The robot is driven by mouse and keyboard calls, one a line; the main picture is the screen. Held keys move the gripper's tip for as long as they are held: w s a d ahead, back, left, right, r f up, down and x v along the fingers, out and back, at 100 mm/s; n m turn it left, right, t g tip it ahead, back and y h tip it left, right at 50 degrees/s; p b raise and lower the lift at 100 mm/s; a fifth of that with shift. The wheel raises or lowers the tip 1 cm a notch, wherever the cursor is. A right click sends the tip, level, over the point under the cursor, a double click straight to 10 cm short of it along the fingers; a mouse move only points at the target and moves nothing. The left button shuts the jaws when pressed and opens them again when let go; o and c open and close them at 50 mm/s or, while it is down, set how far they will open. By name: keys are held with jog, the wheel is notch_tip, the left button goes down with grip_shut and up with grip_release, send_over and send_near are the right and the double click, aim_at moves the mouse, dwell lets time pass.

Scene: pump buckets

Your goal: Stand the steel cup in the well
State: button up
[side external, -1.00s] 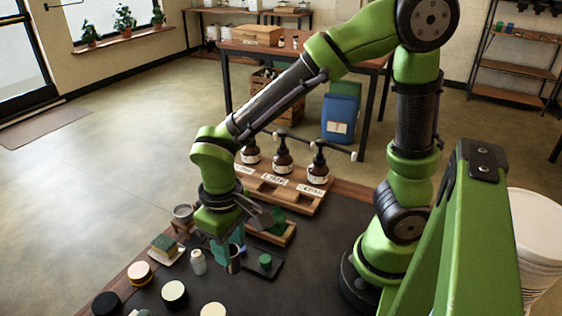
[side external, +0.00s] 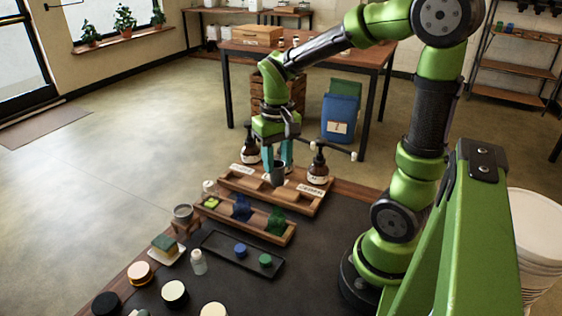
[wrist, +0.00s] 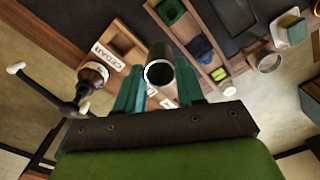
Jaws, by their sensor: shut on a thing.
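The steel cup (side external: 278,175) is upright between the teal fingers of my gripper (side external: 278,160), which is shut on it. In the wrist view my gripper (wrist: 160,88) holds the cup (wrist: 160,52), its dark mouth facing the camera. The wooden pump stand (side external: 232,183) has labelled wells along its front. The cup is at the middle of this stand, in front of the pumps. I cannot tell whether its base is in the middle well or just above it. The well by the CEDAR label (wrist: 125,40) is empty.
Pump bottles (side external: 318,163) stand behind the wells; my gripper hides the middle one. A wooden tray (side external: 256,231) with blue and green cloth-like pieces lies in front. A black tray (side external: 222,250) holds a blue lid (side external: 240,250) and a green lid (side external: 265,260).

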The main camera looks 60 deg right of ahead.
jog(key=s+d+m, duration=0.3)
jog(key=s+d, duration=0.1)
jog(key=d, duration=0.4)
jog(key=shift+f, duration=4.6)
jog(key=shift+f, duration=0.35)
jog(key=shift+f, duration=0.55)
jog(key=shift+f, duration=0.3)
jog(key=o, duration=1.1)
